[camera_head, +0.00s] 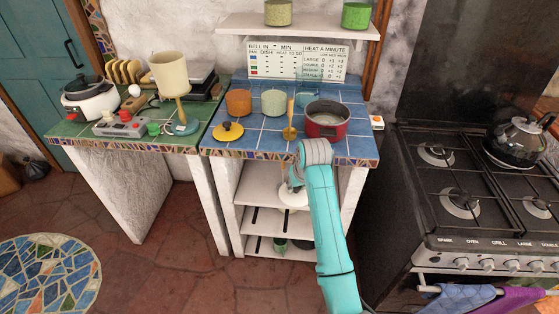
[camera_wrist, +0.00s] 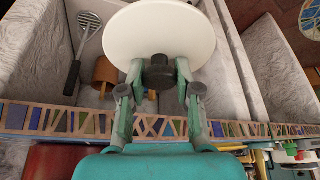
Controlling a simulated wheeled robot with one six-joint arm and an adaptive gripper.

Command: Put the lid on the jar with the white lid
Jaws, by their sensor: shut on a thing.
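My gripper (camera_wrist: 159,72) is shut on the dark knob of a round white lid (camera_wrist: 160,35), which fills the upper middle of the wrist view. In the head view the lid (camera_head: 293,197) shows below the counter's front edge, partly hidden by my arm. On the blue counter stand an orange jar (camera_head: 238,103), a pale green jar (camera_head: 273,103) and a bluish jar (camera_head: 308,95). Which of them the white lid belongs to I cannot tell. A yellow lid (camera_head: 228,133) with a black knob lies at the counter's front left.
A red pot (camera_head: 327,122) stands on the counter near my arm, with a golden ladle (camera_head: 290,132) beside it. A stove with a kettle (camera_head: 517,142) is at right. A goblet-shaped lamp (camera_head: 170,75) stands left. The shelf below holds a slotted spatula (camera_wrist: 78,60).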

